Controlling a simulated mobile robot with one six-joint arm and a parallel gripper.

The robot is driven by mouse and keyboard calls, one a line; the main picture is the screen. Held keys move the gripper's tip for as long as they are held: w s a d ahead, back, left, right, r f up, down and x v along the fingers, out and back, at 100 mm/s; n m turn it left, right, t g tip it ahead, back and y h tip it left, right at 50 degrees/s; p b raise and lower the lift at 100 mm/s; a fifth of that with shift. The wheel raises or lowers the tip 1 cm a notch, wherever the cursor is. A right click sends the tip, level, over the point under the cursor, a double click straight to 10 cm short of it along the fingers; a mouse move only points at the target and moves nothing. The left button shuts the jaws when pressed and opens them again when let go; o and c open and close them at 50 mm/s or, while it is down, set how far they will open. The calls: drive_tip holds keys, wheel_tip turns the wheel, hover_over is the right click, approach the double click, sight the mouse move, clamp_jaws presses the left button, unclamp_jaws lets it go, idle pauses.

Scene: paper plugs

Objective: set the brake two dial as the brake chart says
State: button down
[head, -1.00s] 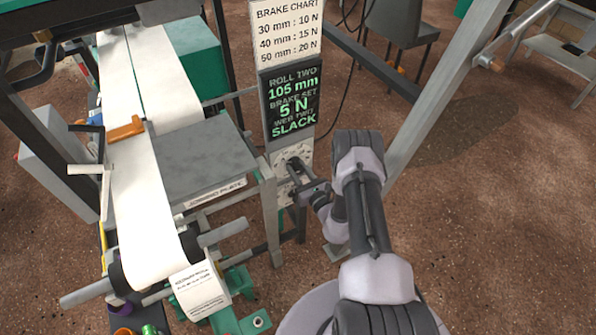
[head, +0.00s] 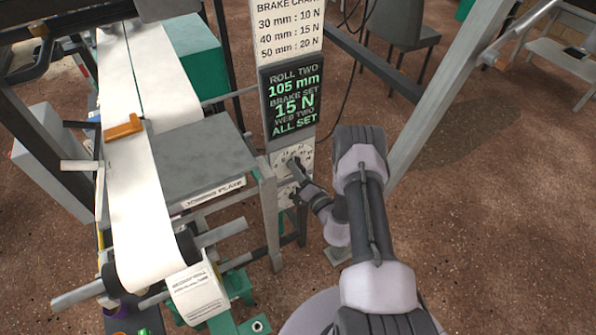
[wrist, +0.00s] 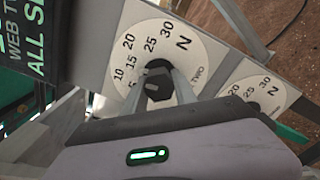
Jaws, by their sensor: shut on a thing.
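The brake two dial is a white round scale (wrist: 205,58) marked "TWO" with a dark knob (wrist: 157,82) at its middle. In the head view the dial plate (head: 280,157) is on the post below the display. My gripper (head: 297,168) is shut on the knob, one finger on each side of it in the wrist view. The knob's pointer is hard to make out. The brake chart (head: 289,28) reads 30 mm : 10 N, 40 mm : 15 N, 50 mm : 20 N. The display (head: 292,98) reads roll two 105 mm, brake set 15 N, web two all set.
A second dial (wrist: 262,98) sits close beside it, partly hidden by my gripper. The grey joining plate (head: 190,160) and white paper web (head: 140,190) are to the left. A slanted grey beam (head: 440,95) stands on the right.

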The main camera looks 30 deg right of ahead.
drive_tip(key=shift+m, duration=0.5)
idle(0.3)
drive_tip(key=c, duration=1)
unclamp_jaws()
drive_tip(key=s+p, duration=0.4)
drive_tip(key=s, duration=1.3)
drive_tip(key=shift+s+d, duration=0.25)
